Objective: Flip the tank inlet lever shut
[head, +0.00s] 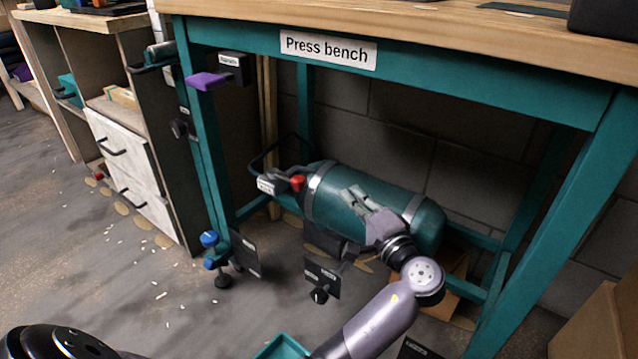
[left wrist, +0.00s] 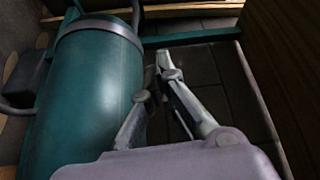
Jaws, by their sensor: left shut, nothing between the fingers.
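A teal tank (head: 335,195) with metal bands lies under the press bench. A red lever (head: 298,183) sits on the fitting at the tank's left end, beside a small white label (head: 268,185) too small to read. My left gripper (head: 354,195) is shut and empty; in the head view it overlaps the tank's middle, to the right of the red lever. In the left wrist view, the left gripper (left wrist: 154,80) points along the right side of the tank (left wrist: 85,100). The lever does not show there. My right gripper is out of view.
The press bench (head: 430,65) spans above the tank, with teal legs and rails around it. A purple lever (head: 205,81) and blue handles (head: 209,240) are on the left leg. Dark plates (head: 322,279) stand low in front.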

